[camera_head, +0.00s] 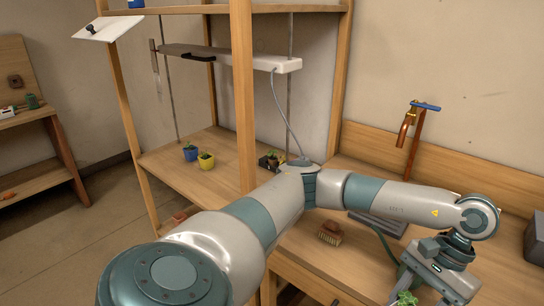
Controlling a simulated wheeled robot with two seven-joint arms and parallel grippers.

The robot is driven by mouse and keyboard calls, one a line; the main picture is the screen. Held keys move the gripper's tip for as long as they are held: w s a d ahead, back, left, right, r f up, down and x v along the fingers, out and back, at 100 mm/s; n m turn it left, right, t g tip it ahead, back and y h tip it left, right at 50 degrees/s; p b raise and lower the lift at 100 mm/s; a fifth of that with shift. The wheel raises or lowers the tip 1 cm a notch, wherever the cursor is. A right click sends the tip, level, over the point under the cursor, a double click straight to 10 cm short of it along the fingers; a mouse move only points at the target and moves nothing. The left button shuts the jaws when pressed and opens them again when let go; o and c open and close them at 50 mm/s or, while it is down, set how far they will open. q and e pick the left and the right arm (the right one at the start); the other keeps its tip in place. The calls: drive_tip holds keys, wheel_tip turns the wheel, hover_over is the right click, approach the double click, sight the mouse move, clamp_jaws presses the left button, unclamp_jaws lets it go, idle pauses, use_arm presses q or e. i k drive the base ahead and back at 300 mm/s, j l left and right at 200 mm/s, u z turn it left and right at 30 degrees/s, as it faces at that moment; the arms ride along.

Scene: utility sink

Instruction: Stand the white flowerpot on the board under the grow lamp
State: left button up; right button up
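The grow lamp (235,57), a long pale bar, hangs under the upper shelf of the wooden rack. Below it is a wooden board (190,165) with free room at its front left. My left arm reaches across to the right, and its gripper (425,280) points down at the bottom right. Green leaves (405,299) show beside that gripper at the bottom edge. The pot under them is cut off, so I cannot tell its colour or whether the gripper holds it. No white flowerpot is clearly visible. My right gripper is out of view.
A blue pot (190,152) and a yellow pot (206,161) stand on the board, with a dark tray (268,161) near the post (243,100). A brush (330,233) lies on the bench below the copper tap (408,127). A grey box (535,240) stands right.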

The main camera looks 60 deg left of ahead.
sight(230, 193)
drive_tip(key=u, duration=1.85)
drive_tip(key=i+j, duration=0.2)
drive_tip(key=i, duration=0.25)
drive_tip(key=i+j, duration=0.2)
drive_tip(key=i, duration=0.3)
drive_tip(key=i+j, duration=0.15)
drive_tip(key=i, duration=0.3)
